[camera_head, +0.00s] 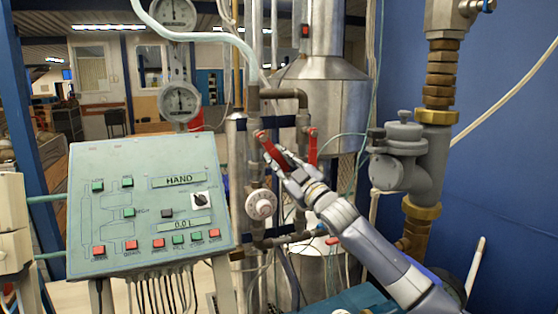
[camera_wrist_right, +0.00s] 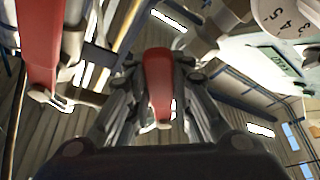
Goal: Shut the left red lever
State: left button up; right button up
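The left red lever (camera_head: 271,151) slants down to the right from its pivot on the pipework. My right gripper (camera_head: 290,177) is at its lower end in the head view. In the right wrist view the same lever (camera_wrist_right: 159,80) lies between the two fingers of my right gripper (camera_wrist_right: 158,72), which close in on it from both sides. The exact contact is hard to see. The right red lever (camera_head: 312,147) stands nearly vertical beside it and shows at the upper left of the right wrist view (camera_wrist_right: 40,45). My left gripper is not in view.
A green control panel (camera_head: 140,215) with buttons stands at the left. A round white dial (camera_head: 261,204) sits below the levers. Grey valve piping (camera_head: 408,165) with brass fittings rises at the right. Two gauges (camera_head: 180,102) hang above the panel.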

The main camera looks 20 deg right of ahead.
jog(key=o, duration=0.4)
jog(key=shift+w, duration=0.1)
jog(key=shift+c, duration=0.2)
jog(key=shift+s+d+f, duration=0.1)
jog(key=shift+s+f, duration=0.2)
jog(key=shift+s, duration=0.25)
jog(key=v, duration=1.1)
jog(key=shift+d, duration=0.1)
